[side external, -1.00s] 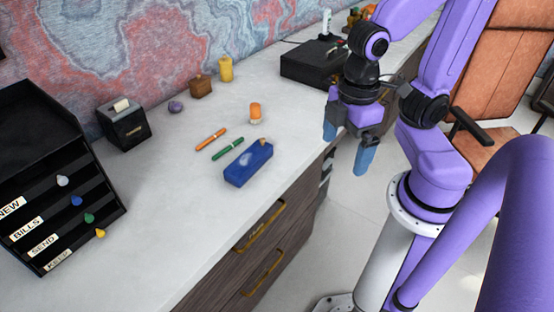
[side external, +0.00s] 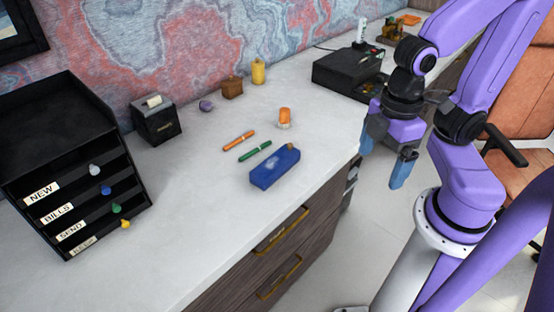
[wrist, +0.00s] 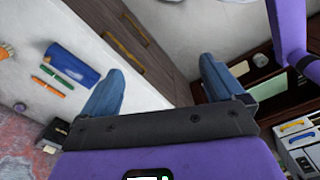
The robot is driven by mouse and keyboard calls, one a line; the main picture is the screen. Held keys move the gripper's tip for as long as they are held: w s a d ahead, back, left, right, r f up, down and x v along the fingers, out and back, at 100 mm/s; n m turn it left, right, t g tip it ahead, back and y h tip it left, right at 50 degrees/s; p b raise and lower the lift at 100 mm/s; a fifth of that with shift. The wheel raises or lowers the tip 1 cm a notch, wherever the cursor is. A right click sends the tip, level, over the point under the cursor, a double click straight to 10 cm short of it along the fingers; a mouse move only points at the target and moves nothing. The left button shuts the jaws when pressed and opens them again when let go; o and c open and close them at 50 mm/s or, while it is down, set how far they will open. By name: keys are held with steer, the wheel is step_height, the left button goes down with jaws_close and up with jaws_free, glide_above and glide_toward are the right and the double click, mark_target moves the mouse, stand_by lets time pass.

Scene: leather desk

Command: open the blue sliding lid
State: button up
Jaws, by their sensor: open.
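A blue box with its blue sliding lid (side external: 273,168) lies on the white desk near the front edge, with a pale mark on top and a small tan knob at its right end. The lid looks closed, though the seam is too small to make out. The blue box also shows in the wrist view (wrist: 73,63), left of my fingers. My gripper (side external: 384,160) is open and empty, with blue fingertips pointing down. It hangs to the right of the box, past the desk edge and apart from it. The open fingers also show in the wrist view (wrist: 160,90).
A green pen (side external: 255,151) and an orange pen (side external: 239,141) lie just behind the box. An orange-topped bottle (side external: 285,118) stands behind it. A black tray rack (side external: 70,160) stands at the left, a black machine (side external: 348,72) at the back right.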

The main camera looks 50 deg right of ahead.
steer(key=c, duration=0.5)
steer(key=shift+w+f+m+g, duration=0.2)
steer(key=shift+m+g, duration=0.1)
steer(key=shift+m, duration=0.1)
steer(key=c, duration=0.3)
steer(key=n+t+y, duration=1.2)
steer(key=n+y, duration=0.1)
steer(key=n, duration=2.1)
glide_toward(290, 143)
steer(key=x, duration=1)
steer(key=shift+s+a+f, duration=0.1)
steer(key=shift+f, duration=0.05)
steer(key=shift+c, duration=0.2)
jaws_close()
